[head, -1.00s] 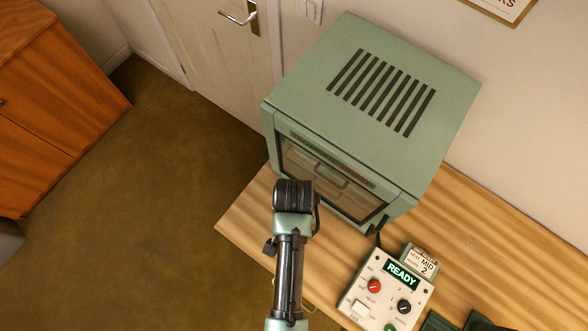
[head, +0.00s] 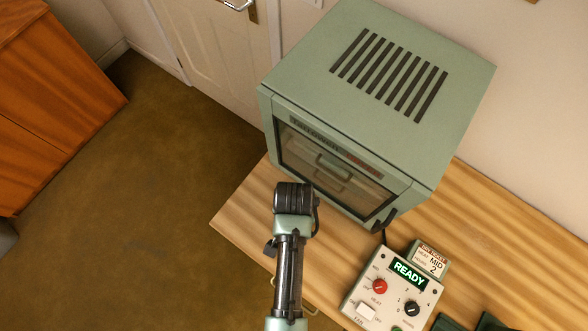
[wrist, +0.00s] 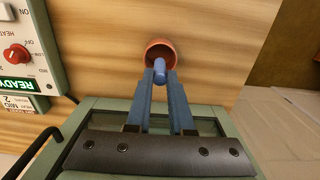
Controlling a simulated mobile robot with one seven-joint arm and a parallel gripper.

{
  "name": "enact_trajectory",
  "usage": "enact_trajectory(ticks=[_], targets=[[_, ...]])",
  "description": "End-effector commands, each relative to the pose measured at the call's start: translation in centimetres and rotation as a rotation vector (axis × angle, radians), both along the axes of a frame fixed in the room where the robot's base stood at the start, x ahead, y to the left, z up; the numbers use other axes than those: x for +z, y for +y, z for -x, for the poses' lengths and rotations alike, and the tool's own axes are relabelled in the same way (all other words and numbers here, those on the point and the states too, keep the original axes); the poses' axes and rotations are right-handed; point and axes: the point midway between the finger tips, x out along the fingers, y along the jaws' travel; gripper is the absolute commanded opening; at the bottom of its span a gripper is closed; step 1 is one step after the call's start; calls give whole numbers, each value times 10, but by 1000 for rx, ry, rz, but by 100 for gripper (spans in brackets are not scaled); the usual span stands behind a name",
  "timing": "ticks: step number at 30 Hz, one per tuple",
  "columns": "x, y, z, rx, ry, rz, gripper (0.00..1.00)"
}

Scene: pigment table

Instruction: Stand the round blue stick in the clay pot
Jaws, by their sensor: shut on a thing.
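The clay pot (wrist: 158,44) is a small reddish-brown round pot on the wooden table, at the top middle of the wrist view. My gripper (wrist: 160,80) is shut on the round blue stick (wrist: 159,65), which shows between the two long blue-grey fingers. The stick's end overlaps the pot's dark mouth in the wrist view. I cannot tell whether it is inside the pot or above it. In the head view neither the pot nor the stick shows, and my fingers are hidden.
A green oven-like cabinet (head: 390,85) with a glass door stands on the wooden table (head: 240,215). It also shows beneath my gripper in the wrist view (wrist: 92,112). A control box (head: 392,292) reading READY stands beside it. Dark green items lie at the lower right.

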Motion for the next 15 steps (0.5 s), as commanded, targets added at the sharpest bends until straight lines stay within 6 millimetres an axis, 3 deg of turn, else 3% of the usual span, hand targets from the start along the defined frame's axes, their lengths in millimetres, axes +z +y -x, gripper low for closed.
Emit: enact_trajectory(ticks=[6, 15], targets=[[-20, 0, 0, 1, 0, 0, 0], [-34, 0, -1, 1, -1, 0, 0]])
